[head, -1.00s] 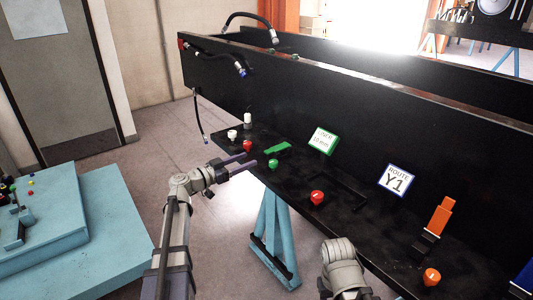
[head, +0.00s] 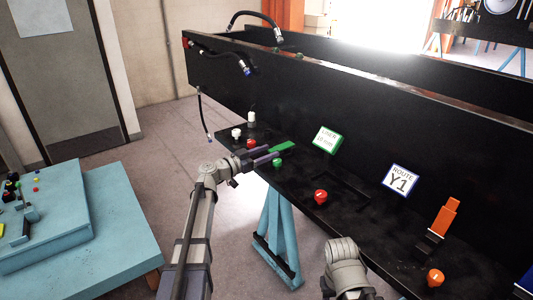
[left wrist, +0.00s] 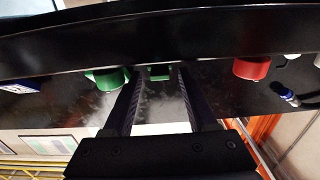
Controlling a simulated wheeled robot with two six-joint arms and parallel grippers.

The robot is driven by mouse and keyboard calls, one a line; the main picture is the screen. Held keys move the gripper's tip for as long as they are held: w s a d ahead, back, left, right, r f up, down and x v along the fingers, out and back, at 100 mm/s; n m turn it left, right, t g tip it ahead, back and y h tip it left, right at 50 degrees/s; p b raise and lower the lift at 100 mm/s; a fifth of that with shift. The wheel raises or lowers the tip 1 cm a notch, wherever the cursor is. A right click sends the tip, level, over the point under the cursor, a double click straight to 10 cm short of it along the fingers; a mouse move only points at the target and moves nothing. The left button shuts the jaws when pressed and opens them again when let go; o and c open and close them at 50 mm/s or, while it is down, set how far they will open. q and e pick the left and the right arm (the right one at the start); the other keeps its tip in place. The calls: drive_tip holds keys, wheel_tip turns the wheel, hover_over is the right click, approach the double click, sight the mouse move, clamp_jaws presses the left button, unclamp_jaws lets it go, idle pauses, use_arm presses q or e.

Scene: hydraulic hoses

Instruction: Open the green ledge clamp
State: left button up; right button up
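The green ledge clamp (head: 284,147) lies low on the black ledge (head: 335,215) in the head view. In the left wrist view its green end (left wrist: 160,73) shows between and beyond my fingertips. My left gripper (head: 268,156) is open, its two dark fingers apart and pointing at the clamp. In the left wrist view the gripper (left wrist: 158,80) has nothing between its fingers; whether a finger touches the clamp I cannot tell. My right arm shows at the bottom, but its gripper is out of view.
A green knob (head: 278,162) and a red knob (head: 251,143) stand close to my left fingers. Another red knob (head: 320,196), an orange knob (head: 435,277) and two signs are further right. A black wall (head: 300,95) rises behind the ledge. Hoses hang at the left end.

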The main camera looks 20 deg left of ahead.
use_arm(q)
clamp_jaws()
idle(1.2)
